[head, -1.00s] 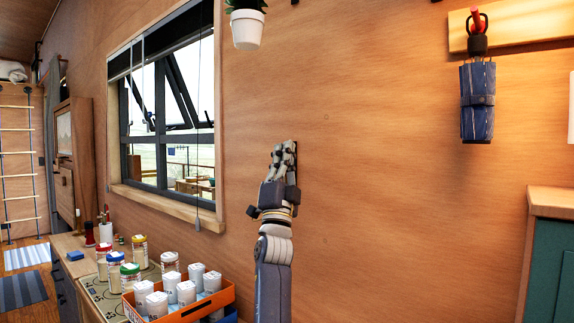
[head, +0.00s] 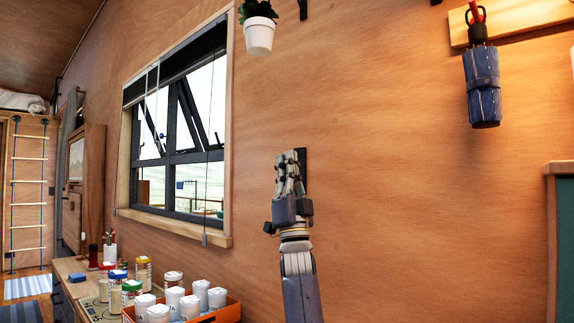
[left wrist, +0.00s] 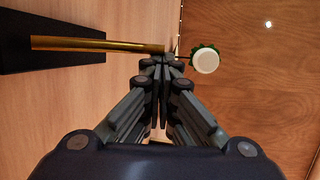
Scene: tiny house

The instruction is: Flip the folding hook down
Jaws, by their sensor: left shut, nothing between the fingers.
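The folding hook shows in the left wrist view as a long brass-coloured bar (left wrist: 95,45) over a black mounting plate (left wrist: 68,60) on the wooden wall. In the head view only a dark strip of the plate (head: 302,163) shows beside my fingers; the bar is hidden there. My left gripper (head: 289,158) points up along the wall at the plate. It is shut and empty. In the left wrist view its fingertips (left wrist: 162,60) are at the bar's right end, touching it or very close. My right gripper is not in view.
A white potted plant (head: 259,36) hangs above on the wall. A blue umbrella (head: 483,88) hangs from a wooden rack (head: 515,25) at the right. A window (head: 178,140) is at the left. Below it, an orange crate (head: 228,311) holds white jars. The wall around the hook is clear.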

